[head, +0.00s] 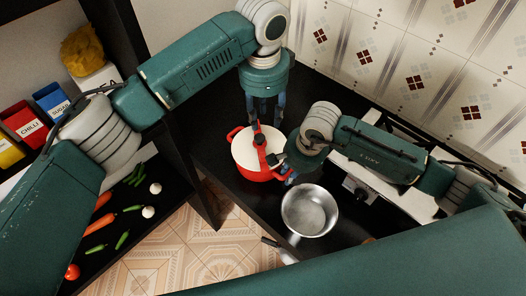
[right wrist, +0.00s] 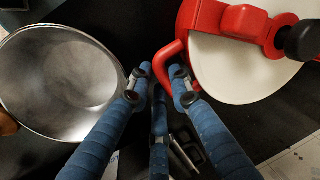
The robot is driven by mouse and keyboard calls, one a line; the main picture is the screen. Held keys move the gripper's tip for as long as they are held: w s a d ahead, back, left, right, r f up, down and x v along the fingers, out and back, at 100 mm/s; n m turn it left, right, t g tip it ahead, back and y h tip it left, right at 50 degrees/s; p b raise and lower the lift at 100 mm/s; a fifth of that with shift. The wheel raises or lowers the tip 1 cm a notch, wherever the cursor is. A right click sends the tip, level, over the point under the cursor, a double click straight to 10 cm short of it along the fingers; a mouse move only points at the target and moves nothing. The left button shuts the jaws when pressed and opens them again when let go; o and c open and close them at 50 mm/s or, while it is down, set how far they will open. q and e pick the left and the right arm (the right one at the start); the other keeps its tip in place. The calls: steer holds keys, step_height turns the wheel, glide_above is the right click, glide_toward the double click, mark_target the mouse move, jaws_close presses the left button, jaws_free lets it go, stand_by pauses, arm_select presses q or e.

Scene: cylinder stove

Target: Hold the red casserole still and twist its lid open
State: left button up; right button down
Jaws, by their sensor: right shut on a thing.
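The red casserole (head: 258,174) stands on the dark counter with its cream lid (head: 245,152) on. The lid carries a red bar and a black knob (head: 259,140); both also show in the right wrist view, with the knob (right wrist: 303,40) at its right edge. My left gripper (head: 266,120) points down over the far part of the lid, its blue fingers apart and nothing seen between them. My right gripper (right wrist: 162,78) is shut on the casserole's red side handle (right wrist: 170,52). In the head view my right wrist partly hides that handle.
A steel pan (head: 310,211) stands close beside the casserole, near my right gripper. The stove (head: 362,186) lies behind my right arm. A tiled wall (head: 430,70) rises at the back. Vegetables (head: 125,208) lie on a dark surface at the left, and colored boxes (head: 25,122) stand on a shelf.

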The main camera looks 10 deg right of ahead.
mark_target(263, 155)
arm_select(q)
steer(key=shift+g+y, duration=0.3)
steer(key=shift+g, duration=0.2)
steer(key=s+f, duration=0.1)
steer(key=f, duration=0.3)
steer(key=s+f, duration=0.1)
steer(key=f, duration=0.3)
steer(key=a+f, duration=0.1)
steer(key=f, duration=0.3)
steer(key=shift+s+a, duration=0.1)
steer(key=shift+s, duration=0.3)
jaws_close()
